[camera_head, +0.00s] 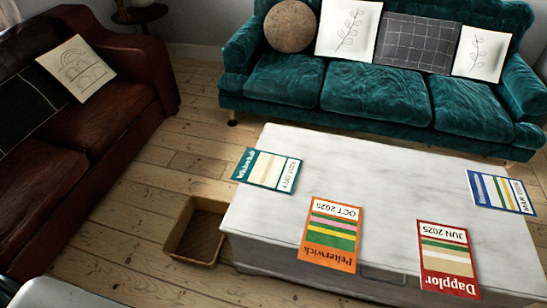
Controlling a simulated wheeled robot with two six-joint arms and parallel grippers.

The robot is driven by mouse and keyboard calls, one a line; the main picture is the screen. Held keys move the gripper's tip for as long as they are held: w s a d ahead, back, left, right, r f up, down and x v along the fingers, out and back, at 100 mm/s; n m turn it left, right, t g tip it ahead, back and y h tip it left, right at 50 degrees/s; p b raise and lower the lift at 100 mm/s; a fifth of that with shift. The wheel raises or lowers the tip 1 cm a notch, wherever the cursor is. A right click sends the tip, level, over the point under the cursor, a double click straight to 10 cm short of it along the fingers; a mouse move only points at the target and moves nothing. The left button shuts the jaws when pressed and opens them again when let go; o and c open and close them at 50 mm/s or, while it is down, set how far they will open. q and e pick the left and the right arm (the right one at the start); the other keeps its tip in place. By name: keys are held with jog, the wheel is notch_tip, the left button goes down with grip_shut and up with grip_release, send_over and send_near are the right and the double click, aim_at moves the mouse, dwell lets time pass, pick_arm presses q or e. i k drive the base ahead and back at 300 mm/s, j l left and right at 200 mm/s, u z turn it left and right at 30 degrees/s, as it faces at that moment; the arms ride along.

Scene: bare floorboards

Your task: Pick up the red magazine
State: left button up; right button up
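The red magazine (448,259) lies flat at the front edge of a white marble-topped table (380,170), right of the middle. Its lower end appears to reach past the table's front edge. It has a white panel reading "JUN 2025", green and cream stripes, and the title "Dapplor", all upside down in the view. Nothing covers it. Neither of my grippers is in view.
An orange magazine (331,235) lies left of the red one, a teal one (267,171) at the table's left edge, a blue one (500,192) at the right. A brown basket (198,230) stands on the floor. A teal sofa (375,95) and brown sofa (95,150) flank the table.

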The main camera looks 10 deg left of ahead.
aim_at(447, 265)
jog(key=z, duration=1.3)
